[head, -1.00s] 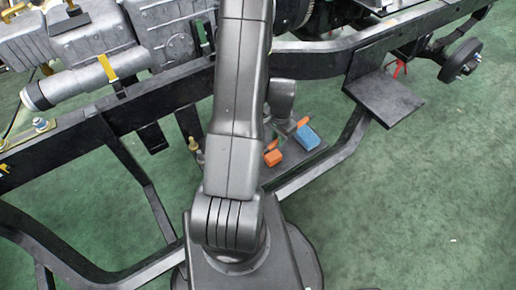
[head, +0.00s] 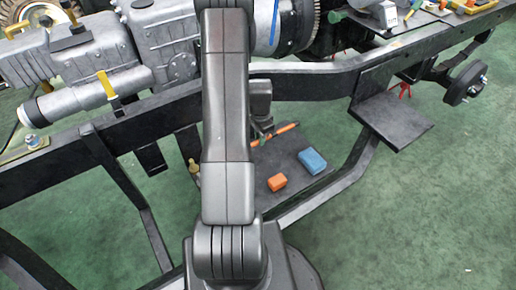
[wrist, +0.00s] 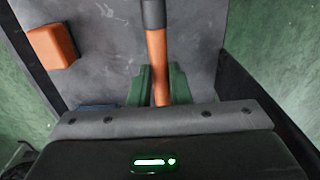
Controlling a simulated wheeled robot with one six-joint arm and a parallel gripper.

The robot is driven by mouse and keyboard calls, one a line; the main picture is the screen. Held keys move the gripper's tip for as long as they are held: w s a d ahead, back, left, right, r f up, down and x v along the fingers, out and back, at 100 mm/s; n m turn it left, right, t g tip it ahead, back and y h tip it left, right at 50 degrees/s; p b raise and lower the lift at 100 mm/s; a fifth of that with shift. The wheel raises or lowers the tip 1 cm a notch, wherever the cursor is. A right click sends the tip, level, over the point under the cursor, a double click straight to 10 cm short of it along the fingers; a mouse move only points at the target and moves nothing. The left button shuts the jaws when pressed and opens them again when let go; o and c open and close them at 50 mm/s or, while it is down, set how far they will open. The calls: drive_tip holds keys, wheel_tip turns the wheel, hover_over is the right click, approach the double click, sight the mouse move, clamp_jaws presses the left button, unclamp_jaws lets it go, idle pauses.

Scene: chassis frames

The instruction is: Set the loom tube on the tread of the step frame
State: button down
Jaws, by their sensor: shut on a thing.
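The loom tube is an orange rod with a dark end, seen in the head view (head: 288,127) and in the wrist view (wrist: 156,60). My gripper (head: 261,137) is shut on it; the green fingers (wrist: 155,88) stand on either side of it in the wrist view. The tread of the step frame is a dark grey plate (head: 296,169) low inside the black frame, also behind the tube in the wrist view (wrist: 105,55). The tube is over the tread's far part; I cannot tell whether they touch. My arm hides the tread's left part.
An orange block (head: 277,182) and a blue block (head: 312,161) lie on the tread, apart from the tube. The chassis rail (head: 310,82) runs behind and above. A dark bracket plate (head: 394,121) juts out at the right. Green floor is open at lower right.

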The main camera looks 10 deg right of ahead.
sight(258, 152)
drive_tip(key=f, duration=0.1)
drive_tip(key=w+f, duration=0.1)
drive_tip(key=f+b, duration=0.1)
drive_tip(key=shift+w+a, duration=0.15)
drive_tip(key=shift+a, duration=0.1)
drive_tip(key=shift+f+b, duration=0.45)
drive_tip(key=shift+f, duration=1.55)
drive_tip(key=shift+f, duration=0.15)
drive_tip(key=c, duration=1.3)
unclamp_jaws()
drive_tip(key=shift+c, duration=0.2)
wheel_tip(258, 152, up, 12)
drive_tip(key=p, duration=0.3)
drive_tip(key=shift+r, duration=0.2)
